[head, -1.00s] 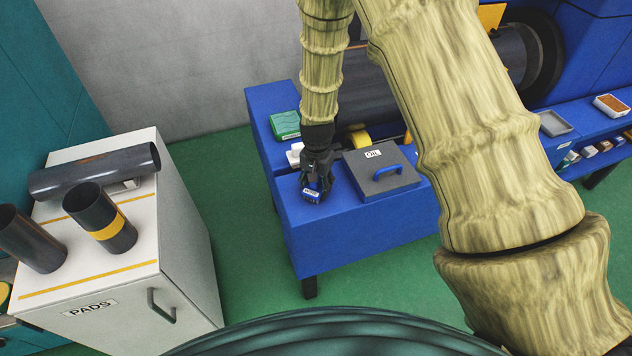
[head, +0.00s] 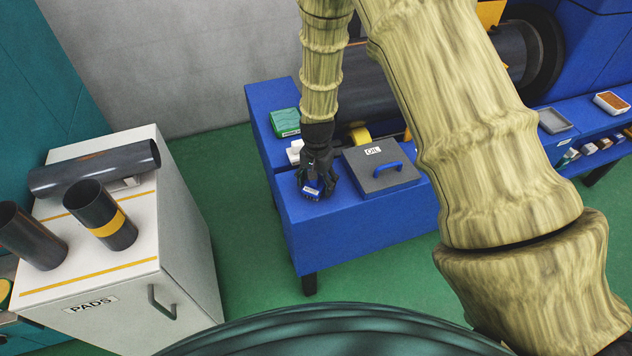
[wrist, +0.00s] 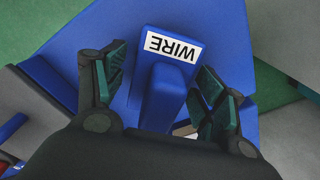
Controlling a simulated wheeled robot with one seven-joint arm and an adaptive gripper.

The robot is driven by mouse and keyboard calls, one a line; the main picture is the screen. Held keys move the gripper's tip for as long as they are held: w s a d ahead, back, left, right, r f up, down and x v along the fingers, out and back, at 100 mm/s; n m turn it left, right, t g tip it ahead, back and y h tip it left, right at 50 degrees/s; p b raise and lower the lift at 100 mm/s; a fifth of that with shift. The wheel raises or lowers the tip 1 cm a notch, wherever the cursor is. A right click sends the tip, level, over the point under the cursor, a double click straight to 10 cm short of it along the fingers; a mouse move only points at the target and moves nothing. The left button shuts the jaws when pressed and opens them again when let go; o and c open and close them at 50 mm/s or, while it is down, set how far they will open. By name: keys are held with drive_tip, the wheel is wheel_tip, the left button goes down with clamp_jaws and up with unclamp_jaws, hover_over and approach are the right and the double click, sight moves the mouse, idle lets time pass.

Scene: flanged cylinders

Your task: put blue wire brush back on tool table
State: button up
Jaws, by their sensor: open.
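The blue wire brush (head: 312,190) with a white label sits at the front left of the blue tool table (head: 350,225). In the wrist view the brush (wrist: 163,95) shows its WIRE label and its raised blue handle. My gripper (head: 315,182) is directly above the brush. In the wrist view my gripper (wrist: 155,85) is open, with one finger on each side of the handle and gaps visible between them. The brush's underside is hidden, but it appears to rest on the table top.
A grey box marked OIL (head: 378,176) with a blue handle stands just right of my gripper. A green box (head: 285,122) and a white item (head: 294,152) lie behind it. A white PADS cabinet (head: 150,230) with dark pipes stands to the left, across green floor.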

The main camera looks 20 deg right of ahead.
drive_tip(key=shift+s+r+b, duration=0.1)
drive_tip(key=shift+r+b, duration=2.05)
drive_tip(key=shift+r, duration=3.9)
